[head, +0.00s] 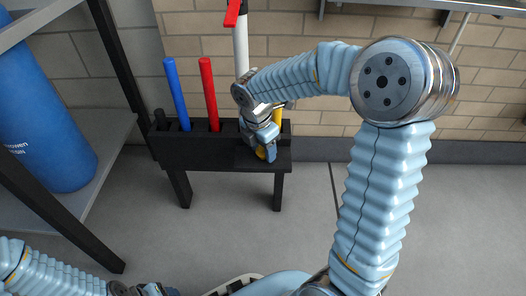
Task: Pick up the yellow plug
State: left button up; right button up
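A small yellow plug (262,153) shows low at my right gripper, over the front ledge of the black rack. My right gripper (266,149) points down there, and its fingers are right at the plug and partly hide it. I cannot tell whether they are closed on it or only around it. My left gripper (152,289) is at the bottom edge, low and far from the rack. Its fingertips are cut off or too small to read.
The black rack (205,152) stands before a brick wall, holding a blue tube (176,94), a red tube (208,92) and a yellow tube (277,115). A white pipe with a red handle (233,12) rises behind. A blue barrel (40,120) stands on a grey shelf at left. The floor is clear.

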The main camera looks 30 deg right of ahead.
jog(key=c, duration=0.6)
jog(key=shift+r, duration=0.1)
jog(key=shift+r, duration=0.55)
jog(key=r, duration=0.1)
jog(key=r+p, duration=0.1)
jog(key=shift+s+r, duration=0.2)
jog(key=shift+r, duration=0.15)
jog(key=s+r+p, duration=0.1)
jog(key=s+r, duration=0.2)
jog(key=s, duration=0.1)
jog(key=s+a+r+p, duration=0.1)
jog(key=s+r, duration=0.2)
jog(key=s, duration=0.2)
jog(key=s+r+p, duration=0.1)
jog(key=s+r, duration=0.2)
jog(key=s, duration=0.1)
jog(key=shift+s+a, duration=0.25)
jog(key=shift+a, duration=0.15)
